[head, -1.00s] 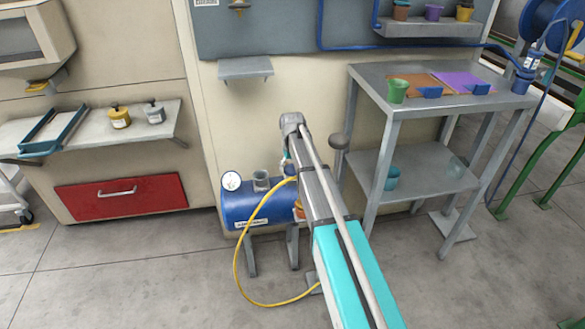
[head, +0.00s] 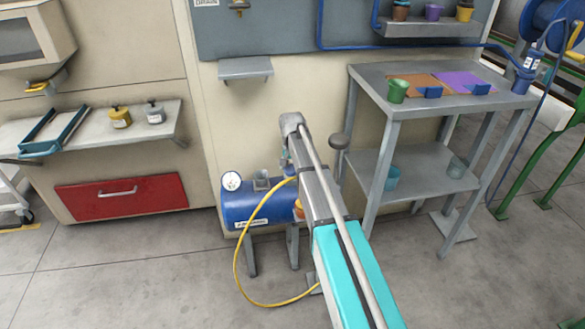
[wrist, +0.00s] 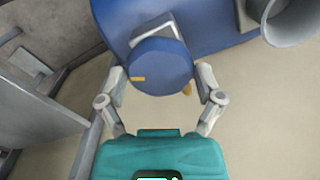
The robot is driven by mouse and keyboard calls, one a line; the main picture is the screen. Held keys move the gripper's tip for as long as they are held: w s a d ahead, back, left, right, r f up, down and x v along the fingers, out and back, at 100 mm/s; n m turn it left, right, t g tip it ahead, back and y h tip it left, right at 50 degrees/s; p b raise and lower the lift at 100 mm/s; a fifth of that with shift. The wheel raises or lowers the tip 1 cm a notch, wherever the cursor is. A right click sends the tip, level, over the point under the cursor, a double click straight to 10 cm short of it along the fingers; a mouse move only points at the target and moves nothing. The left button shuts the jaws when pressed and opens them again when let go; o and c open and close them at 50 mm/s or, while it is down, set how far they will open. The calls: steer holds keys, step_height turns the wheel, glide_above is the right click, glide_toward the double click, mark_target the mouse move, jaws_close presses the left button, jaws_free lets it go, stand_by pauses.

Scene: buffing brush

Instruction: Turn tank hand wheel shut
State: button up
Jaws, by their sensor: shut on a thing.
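The blue tank (head: 240,212) lies on grey legs in the head view, partly hidden behind my arm. It fills the top of the wrist view (wrist: 215,22). The hand wheel (wrist: 160,62) is a round blue disc in front of the tank in the wrist view, with a small yellow mark at its left edge and an orange-yellow piece at lower right. My gripper (wrist: 160,78) is shut on the hand wheel, one finger on each side of it. In the head view my arm hides the gripper and the wheel.
A yellow hose (head: 238,258) loops from the tank to the floor. A gauge (head: 231,181) and a grey cup-like piece (head: 262,184) are on the tank. A grey table (head: 390,150) stands close on the right. A red drawer (head: 122,195) is left; floor in front is clear.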

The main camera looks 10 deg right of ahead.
steer(key=m, duration=0.6)
steer(key=shift+m, duration=0.3)
steer(key=m, duration=0.6)
steer(key=shift+m, duration=0.3)
steer(key=o, duration=0.9)
